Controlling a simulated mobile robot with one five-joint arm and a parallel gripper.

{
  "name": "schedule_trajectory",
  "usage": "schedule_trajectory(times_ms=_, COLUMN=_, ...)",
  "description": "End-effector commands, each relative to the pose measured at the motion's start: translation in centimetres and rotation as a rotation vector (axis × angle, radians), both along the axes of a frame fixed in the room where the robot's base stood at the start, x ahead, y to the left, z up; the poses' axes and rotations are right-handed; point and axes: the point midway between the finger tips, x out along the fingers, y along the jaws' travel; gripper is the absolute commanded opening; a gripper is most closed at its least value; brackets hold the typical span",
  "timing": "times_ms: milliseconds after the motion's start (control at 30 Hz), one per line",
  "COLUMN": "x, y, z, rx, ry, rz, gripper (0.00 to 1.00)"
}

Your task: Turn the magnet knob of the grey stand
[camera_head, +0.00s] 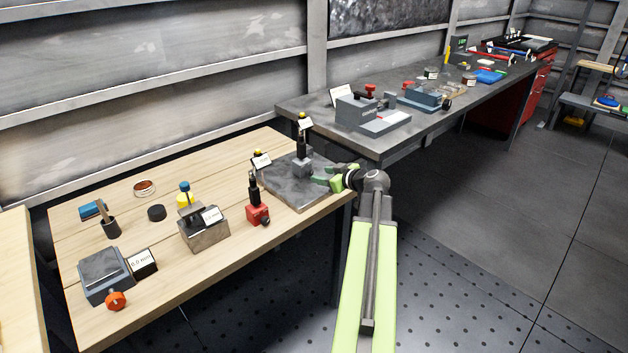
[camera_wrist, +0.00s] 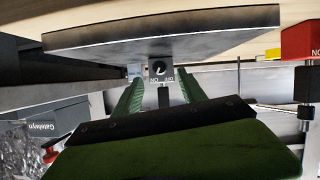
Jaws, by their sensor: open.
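The grey stand (camera_head: 302,166) stands on a dark stone plate (camera_head: 296,195) at the right end of the wooden bench. Its block shows in the wrist view (camera_wrist: 152,82), with a round dark magnet knob (camera_wrist: 159,68) and ON and OFF lettering, which appears upside down. My gripper (camera_head: 319,177) is just right of the stand, low over the plate. In the wrist view my gripper (camera_wrist: 160,78) is open, its green fingers on either side of the knob with nothing between them. I cannot tell whether either finger touches the block.
A red stand (camera_head: 257,213) is on the bench left of the plate; it also shows in the wrist view (camera_wrist: 300,38). A grey metal block (camera_head: 204,235) and several small items lie farther left. A long dark bench (camera_head: 400,145) runs behind.

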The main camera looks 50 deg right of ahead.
Motion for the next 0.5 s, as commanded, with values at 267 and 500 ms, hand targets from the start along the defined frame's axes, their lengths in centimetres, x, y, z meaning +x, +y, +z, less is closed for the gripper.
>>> schedule_trajectory(times_ms=267, x=4.9, y=-0.7, z=-2.2, rx=0.0, ry=0.0, rz=0.0, gripper=0.49)
schedule_trajectory(times_ms=500, x=5.8, y=-0.8, z=-2.4, rx=0.001, ry=0.0, rz=0.0, gripper=0.49)
